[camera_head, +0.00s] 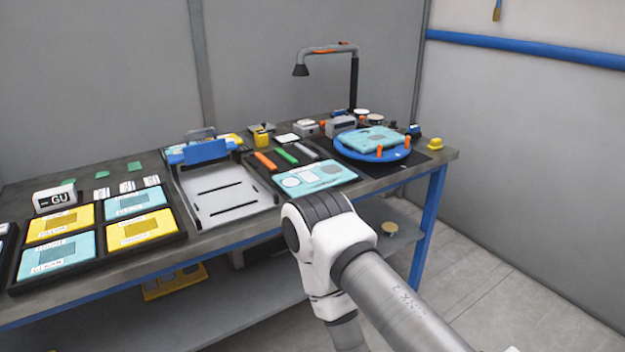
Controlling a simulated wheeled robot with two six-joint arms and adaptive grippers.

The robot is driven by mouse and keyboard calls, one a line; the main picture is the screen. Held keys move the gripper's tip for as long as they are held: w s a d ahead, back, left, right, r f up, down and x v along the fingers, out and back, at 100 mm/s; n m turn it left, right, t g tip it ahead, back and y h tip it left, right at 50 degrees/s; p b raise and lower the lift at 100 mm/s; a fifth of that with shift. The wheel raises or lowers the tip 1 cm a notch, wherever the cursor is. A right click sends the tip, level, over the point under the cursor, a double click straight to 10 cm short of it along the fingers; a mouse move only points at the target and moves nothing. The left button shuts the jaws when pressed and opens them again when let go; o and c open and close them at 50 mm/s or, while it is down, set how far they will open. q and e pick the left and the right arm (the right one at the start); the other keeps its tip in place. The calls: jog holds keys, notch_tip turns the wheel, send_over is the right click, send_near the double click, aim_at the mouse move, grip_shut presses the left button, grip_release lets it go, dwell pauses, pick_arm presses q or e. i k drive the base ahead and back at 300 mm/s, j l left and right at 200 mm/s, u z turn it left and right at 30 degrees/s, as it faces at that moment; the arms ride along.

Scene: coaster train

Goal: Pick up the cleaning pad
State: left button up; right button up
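I cannot tell for sure which thing is the cleaning pad. A small white flat piece (288,138) lies near the back of the bench, and small green flat pieces (134,166) lie at the back left; either is too small to identify. My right arm comes in from the lower right and bends in front of the bench. Its gripper is not visible, and my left gripper is out of view.
The workbench (242,233) carries a tray of yellow and light-blue cards, a grey plate fixture (218,190), a light-blue panel (314,179), and a blue round turntable (372,155). A lamp (355,85) stands behind. The right floor is clear.

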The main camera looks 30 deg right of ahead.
aim_at(435, 143)
jog(key=z, duration=1.75)
